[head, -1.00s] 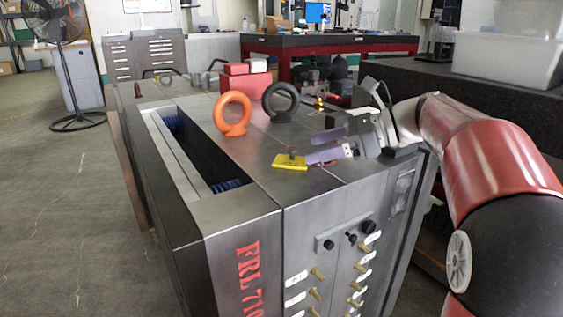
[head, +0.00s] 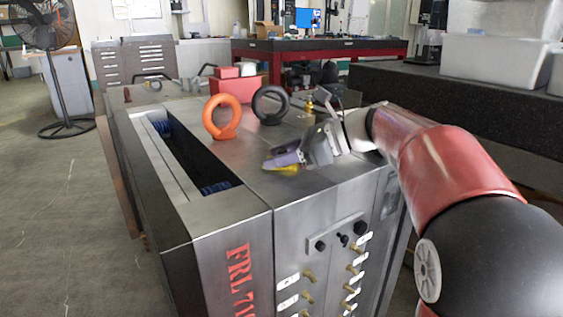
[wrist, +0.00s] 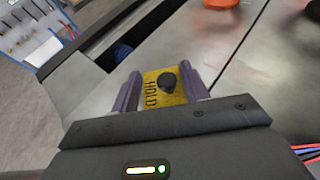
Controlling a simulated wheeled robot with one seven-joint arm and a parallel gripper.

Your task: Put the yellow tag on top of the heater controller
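The yellow tag (wrist: 163,88) lies flat on the grey steel top of the mould base, with a black knob in its middle and the word HOLD on it. In the head view only a yellow sliver of the tag (head: 287,169) shows under my fingers. My gripper (wrist: 162,88) is low over the tag, its two purple fingers spread on either side of it, the knob between them. It also shows in the head view (head: 283,158). I see no grip on the knob. I cannot tell which object is the heater controller.
An orange eyebolt (head: 221,117) and a dark eyebolt (head: 270,106) stand behind my gripper. A red box (head: 238,95) is further back. A long open slot (head: 187,160) runs along the left of the steel top. A black table with clear bins (head: 492,60) is at right.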

